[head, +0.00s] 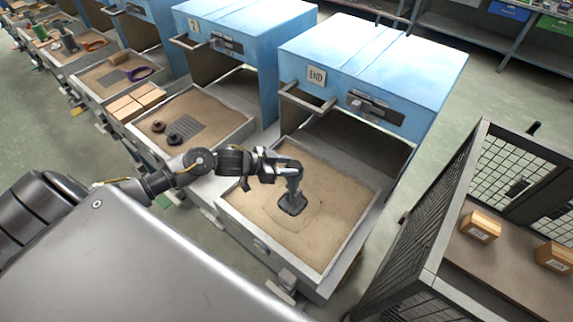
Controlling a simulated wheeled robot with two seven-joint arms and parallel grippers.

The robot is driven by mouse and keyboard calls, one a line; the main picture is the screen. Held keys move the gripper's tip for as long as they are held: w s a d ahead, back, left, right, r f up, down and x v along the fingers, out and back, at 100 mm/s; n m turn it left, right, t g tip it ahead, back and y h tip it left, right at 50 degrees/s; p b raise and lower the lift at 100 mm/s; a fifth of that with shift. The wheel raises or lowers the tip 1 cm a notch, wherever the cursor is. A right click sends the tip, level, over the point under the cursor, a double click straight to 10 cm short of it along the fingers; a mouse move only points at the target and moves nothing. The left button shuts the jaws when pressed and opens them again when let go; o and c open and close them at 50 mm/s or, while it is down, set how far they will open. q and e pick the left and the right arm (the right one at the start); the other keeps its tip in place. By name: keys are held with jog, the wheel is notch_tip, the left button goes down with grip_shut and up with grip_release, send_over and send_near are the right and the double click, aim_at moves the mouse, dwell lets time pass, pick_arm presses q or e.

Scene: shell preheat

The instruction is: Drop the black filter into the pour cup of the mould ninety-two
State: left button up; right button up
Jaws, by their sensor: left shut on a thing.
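My left gripper (293,186) reaches in from the left, over the sand-filled tray in front of the blue cabinet marked END. It points down and is shut on a small dark, squarish piece, which looks like the black filter (293,204). The piece is low over the middle of the sand (335,190), inside a faint round outline. I cannot tell whether it touches the sand. No mould marked ninety-two and no clear pour cup can be made out; the gripper and the piece cover part of the sand there. My right gripper is not in view.
The tray's raised rim (338,262) surrounds the sand, below the END cabinet (375,65). A second sand tray to the left holds dark round pieces (183,129) and a grey grid. A mesh cage (425,230) with small boxes (480,226) stands close on the right.

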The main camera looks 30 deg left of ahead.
pick_arm(q)
jog(key=shift+s+a+p, duration=0.1)
jog(key=shift+s+p, duration=0.05)
jog(key=shift+p, duration=0.2)
dwell(0.4)
jog(key=o, duration=1)
jog(key=shift+s+a+r, duration=0.15)
jog(key=shift+s+a, duration=0.15)
jog(key=b+v, duration=0.2)
jog(key=v, duration=0.8)
jog(key=shift+b, duration=0.4)
jog(key=shift+w+r, duration=0.1)
